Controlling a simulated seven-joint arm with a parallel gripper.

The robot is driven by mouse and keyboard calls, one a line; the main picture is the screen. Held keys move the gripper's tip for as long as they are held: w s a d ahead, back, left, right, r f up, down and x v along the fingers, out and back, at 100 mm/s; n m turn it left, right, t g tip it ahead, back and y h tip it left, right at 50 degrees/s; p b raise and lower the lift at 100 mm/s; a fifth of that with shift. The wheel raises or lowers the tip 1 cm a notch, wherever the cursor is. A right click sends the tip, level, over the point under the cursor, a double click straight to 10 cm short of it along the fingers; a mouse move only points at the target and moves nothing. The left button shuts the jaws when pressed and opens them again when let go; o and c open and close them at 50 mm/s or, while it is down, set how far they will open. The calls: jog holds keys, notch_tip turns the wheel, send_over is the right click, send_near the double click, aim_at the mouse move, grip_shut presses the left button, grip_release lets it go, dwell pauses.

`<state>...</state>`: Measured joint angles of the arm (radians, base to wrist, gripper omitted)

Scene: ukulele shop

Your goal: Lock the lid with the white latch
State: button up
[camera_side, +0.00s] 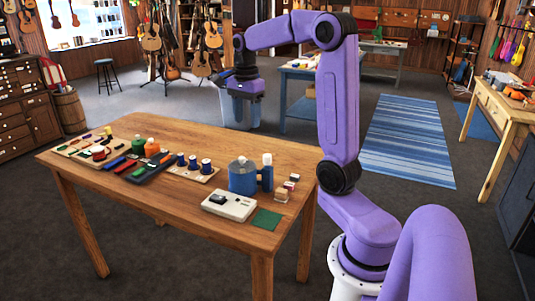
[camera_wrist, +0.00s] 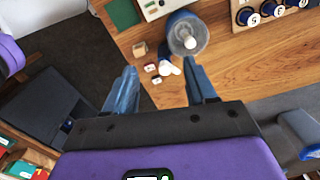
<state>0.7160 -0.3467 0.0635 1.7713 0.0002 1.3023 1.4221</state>
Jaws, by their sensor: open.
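A blue canister (camera_side: 243,181) with a grey lid (camera_side: 242,164) stands upright near the right end of the wooden table. A blue post with a white top, apparently the white latch (camera_side: 267,159), stands against its right side. In the wrist view the lid (camera_wrist: 187,34) is seen from above, and the white latch (camera_wrist: 168,68) shows beside it. Whether the latch overlaps the lid is unclear. My gripper (camera_wrist: 162,66) is open and empty, its blue fingers pointing toward the latch area. In the side view my gripper (camera_side: 243,100) hangs above and beyond the table's far edge, apart from the canister.
Small blocks (camera_side: 288,185) lie right of the canister near the table edge. A white device (camera_side: 229,204) and a green square (camera_side: 266,220) lie in front. Blue spools (camera_side: 193,163) on a board stand left. Bare wood (camera_side: 190,210) lies at the front left.

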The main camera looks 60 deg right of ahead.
aim_at(267, 155)
jog(key=s+d+r+m, duration=0.1)
jog(key=s+d+m, duration=0.1)
jog(key=d+m, duration=0.55)
jog(key=shift+n, duration=0.55)
jog(key=f, duration=1.1)
jog(key=d+f, duration=0.1)
jog(key=f, duration=0.5)
jog(key=shift+s+d, duration=0.1)
jog(key=shift+s, duration=0.05)
grip_shut()
